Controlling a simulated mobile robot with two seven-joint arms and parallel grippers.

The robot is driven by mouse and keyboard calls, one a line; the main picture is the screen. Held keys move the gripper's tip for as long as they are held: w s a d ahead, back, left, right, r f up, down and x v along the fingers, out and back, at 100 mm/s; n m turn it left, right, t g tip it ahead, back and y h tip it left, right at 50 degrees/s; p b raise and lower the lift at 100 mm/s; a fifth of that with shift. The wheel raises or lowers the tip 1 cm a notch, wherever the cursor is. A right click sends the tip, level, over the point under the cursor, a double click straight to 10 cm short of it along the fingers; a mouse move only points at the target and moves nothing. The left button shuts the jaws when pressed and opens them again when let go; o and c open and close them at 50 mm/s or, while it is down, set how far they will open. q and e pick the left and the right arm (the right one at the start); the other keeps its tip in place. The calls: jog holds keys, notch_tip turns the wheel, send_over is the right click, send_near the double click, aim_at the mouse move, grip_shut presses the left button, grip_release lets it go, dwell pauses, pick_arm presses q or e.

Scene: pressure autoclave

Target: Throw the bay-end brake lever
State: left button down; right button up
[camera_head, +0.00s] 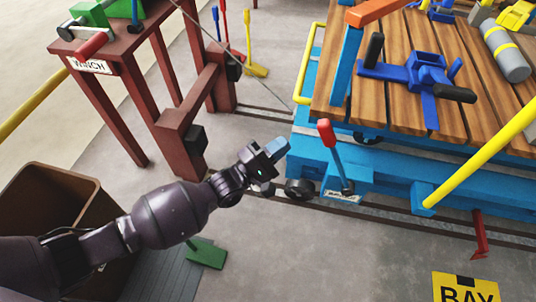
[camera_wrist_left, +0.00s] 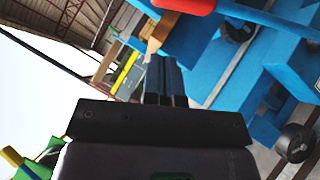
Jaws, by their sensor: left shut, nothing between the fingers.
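The brake lever (camera_head: 328,136) has a red grip and a blue shaft. It rises from a small labelled bracket on the near corner of the blue cart (camera_head: 390,170) and leans a little left. My left gripper (camera_head: 279,149) is shut and empty, to the left of the lever and apart from it in the head view. In the left wrist view the red grip of the lever (camera_wrist_left: 185,4) lies across the top edge, above my shut fingers (camera_wrist_left: 165,75), with part of it cut off. My right gripper is not in view.
The cart has a wooden deck (camera_head: 400,80) and yellow rails (camera_head: 485,150). A dark red winch stand (camera_head: 185,125) and a brown bin (camera_head: 75,195) stand at the left. A yellow BAY sign (camera_head: 465,287) is at lower right. The floor below the cart is mostly clear.

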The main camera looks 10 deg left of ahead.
pick_arm(q)
jog(key=w+d+r, duration=0.2)
jog(key=d, duration=0.3)
jog(key=shift+d+r+b, duration=0.3)
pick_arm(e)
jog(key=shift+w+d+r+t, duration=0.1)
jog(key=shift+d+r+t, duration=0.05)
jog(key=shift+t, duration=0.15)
pick_arm(q)
jog(key=shift+w, duration=0.1)
